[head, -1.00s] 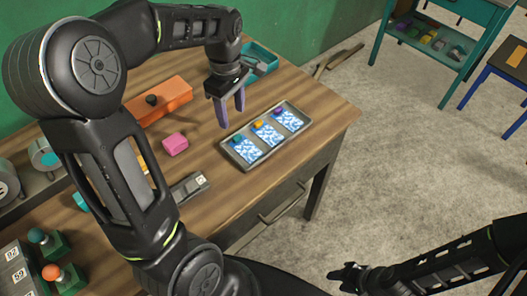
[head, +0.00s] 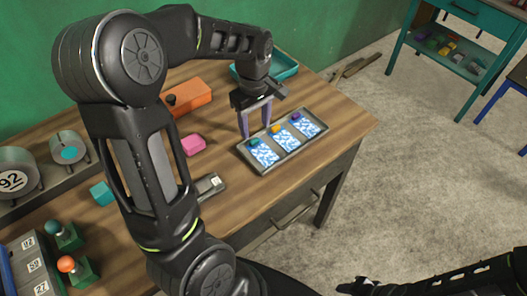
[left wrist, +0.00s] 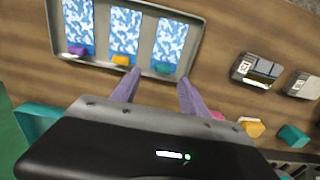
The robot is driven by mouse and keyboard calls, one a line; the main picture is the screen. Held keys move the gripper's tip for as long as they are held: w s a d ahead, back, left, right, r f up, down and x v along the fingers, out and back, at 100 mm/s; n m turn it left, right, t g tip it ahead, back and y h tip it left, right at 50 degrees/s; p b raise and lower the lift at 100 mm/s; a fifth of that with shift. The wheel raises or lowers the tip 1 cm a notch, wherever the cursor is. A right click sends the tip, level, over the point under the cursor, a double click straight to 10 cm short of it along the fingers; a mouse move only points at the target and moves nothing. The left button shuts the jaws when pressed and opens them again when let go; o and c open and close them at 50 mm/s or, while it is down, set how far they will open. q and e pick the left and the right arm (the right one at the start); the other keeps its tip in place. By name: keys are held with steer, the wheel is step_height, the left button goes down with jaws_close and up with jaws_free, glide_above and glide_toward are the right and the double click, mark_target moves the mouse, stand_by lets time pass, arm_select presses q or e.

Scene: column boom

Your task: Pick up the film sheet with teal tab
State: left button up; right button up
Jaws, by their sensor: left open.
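The film sheet with teal tab (head: 264,156) is a blue-and-white patterned sheet lying at the left end of a grey metal tray (head: 264,171). Its teal tab is at the sheet's far edge. Two similar sheets lie beside it, one with an orange tab (head: 285,140) and one with a purple tab (head: 306,128). My left gripper (head: 256,128) is open and empty, just above the tray's far edge near the teal tab. In the left wrist view, the teal tab (left wrist: 162,69) shows between the purple fingertips (left wrist: 159,77). My right gripper (head: 355,286) is low at the bottom, its jaws unclear.
A pink block (head: 193,145), an orange box with a black knob (head: 192,97) and a grey device (head: 212,187) stand left of the tray on the wooden table. A teal bin (head: 284,69) is behind my left gripper. Bare wood lies right of the tray.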

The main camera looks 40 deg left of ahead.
mark_target(253, 139)
arm_select(q)
steer(key=shift+s+a+f, duration=0.1)
steer(key=shift+s+f, duration=0.05)
steer(key=shift+f, duration=0.4)
step_height(253, 139, down, 4)
steer(key=shift+s+a+f+p, duration=0.1)
steer(key=shift+a+p, duration=0.05)
steer(key=shift+p, duration=0.4)
jaws_close()
stand_by(0.5)
